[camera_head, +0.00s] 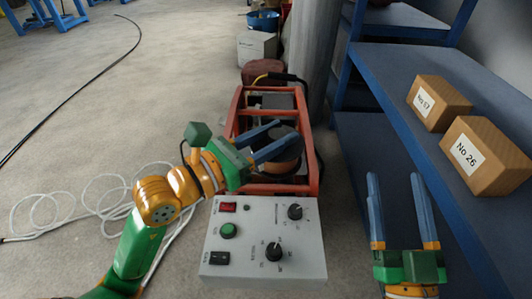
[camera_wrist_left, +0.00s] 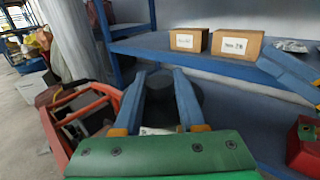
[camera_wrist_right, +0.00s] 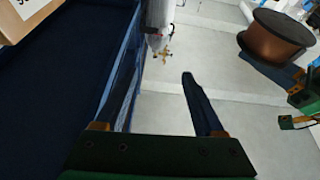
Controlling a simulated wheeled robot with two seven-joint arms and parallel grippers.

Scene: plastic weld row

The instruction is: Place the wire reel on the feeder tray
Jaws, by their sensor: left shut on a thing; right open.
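The wire reel (camera_head: 279,153), copper-brown with dark flanges, is between the fingers of my left gripper (camera_head: 286,131), over the orange-framed cart. In the left wrist view the reel (camera_wrist_left: 160,96) is a dark shape between the two blue fingers, partly hidden. The right wrist view shows the reel (camera_wrist_right: 276,36) upright, with a blue finger against its lower side. My right gripper (camera_head: 395,180) is open and empty beside the blue shelf. I cannot tell for sure which surface is the feeder tray; the reel's underside is hidden in the head view.
The orange-framed cart (camera_head: 236,113) stands behind a grey control box (camera_head: 263,270) with knobs. Blue shelving (camera_head: 385,70) at right carries boxes No 17 (camera_head: 440,98) and No 26 (camera_head: 487,158). A pale cable (camera_head: 95,208) lies coiled on the floor at left.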

